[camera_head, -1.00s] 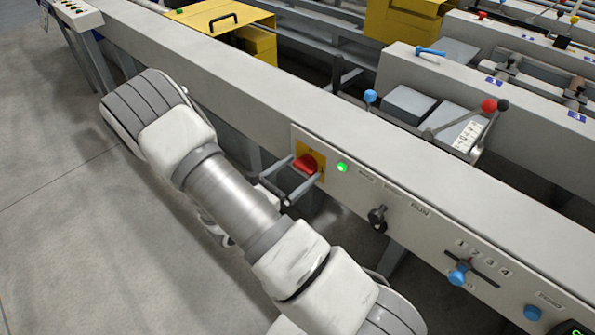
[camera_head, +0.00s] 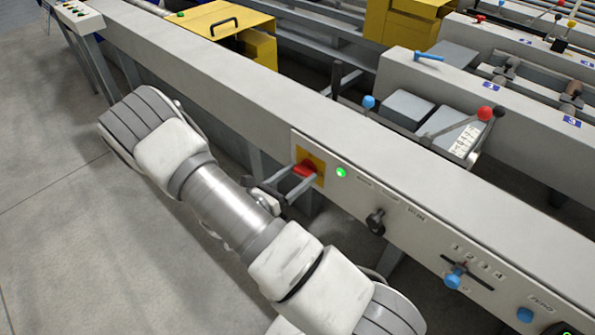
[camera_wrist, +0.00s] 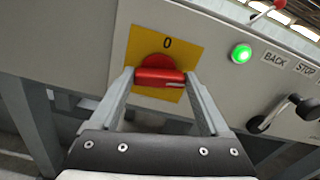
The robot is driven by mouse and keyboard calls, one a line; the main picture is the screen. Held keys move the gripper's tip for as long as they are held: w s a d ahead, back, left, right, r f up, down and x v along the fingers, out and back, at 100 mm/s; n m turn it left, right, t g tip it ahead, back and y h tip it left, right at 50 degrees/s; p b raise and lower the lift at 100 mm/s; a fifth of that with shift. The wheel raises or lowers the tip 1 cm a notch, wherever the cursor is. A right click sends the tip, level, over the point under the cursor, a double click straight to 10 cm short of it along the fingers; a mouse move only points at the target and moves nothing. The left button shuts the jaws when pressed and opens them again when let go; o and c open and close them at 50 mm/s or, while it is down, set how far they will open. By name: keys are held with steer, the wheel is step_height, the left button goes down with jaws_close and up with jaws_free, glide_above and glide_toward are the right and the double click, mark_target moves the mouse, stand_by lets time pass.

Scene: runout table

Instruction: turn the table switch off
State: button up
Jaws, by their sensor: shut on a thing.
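The table switch (camera_head: 305,168) is a red rotary knob on a yellow plate (camera_head: 319,181) on the side panel of the long grey table. In the wrist view the red knob (camera_wrist: 160,76) sits below a "0" mark on the yellow plate (camera_wrist: 185,48). Its bar lies roughly level between my fingertips. My gripper (camera_head: 305,171) is shut on the knob, with one finger at each end of the bar; it also shows in the wrist view (camera_wrist: 160,77). A green lamp (camera_head: 341,172) right of the plate is lit.
Right of the lamp on the same panel are a dark knob (camera_head: 376,222), a blue-knobbed slider (camera_head: 453,279) and a blue button (camera_head: 525,314). A lever with a red ball (camera_head: 485,113) stands behind the table. The floor at left is clear.

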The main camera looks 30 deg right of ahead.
steer(key=n+p, duration=0.1)
steer(key=n, duration=0.1)
steer(key=n+p, duration=0.2)
steer(key=shift+r+n, duration=0.2)
steer(key=shift+n, duration=0.1)
steer(key=n+p, duration=0.2)
steer(key=n, duration=0.1)
steer(key=shift+w+f+n+p, duration=0.1)
steer(key=shift+n+p, duration=0.2)
steer(key=shift+n, duration=0.1)
steer(key=n+p, duration=0.1)
steer(key=n, duration=0.2)
steer(key=shift+w+a+f, duration=0.1)
steer(key=shift+f+n+p, duration=0.1)
steer(key=shift+n+p, duration=0.65)
steer(key=shift+n, duration=1.25)
steer(key=o, duration=1.2)
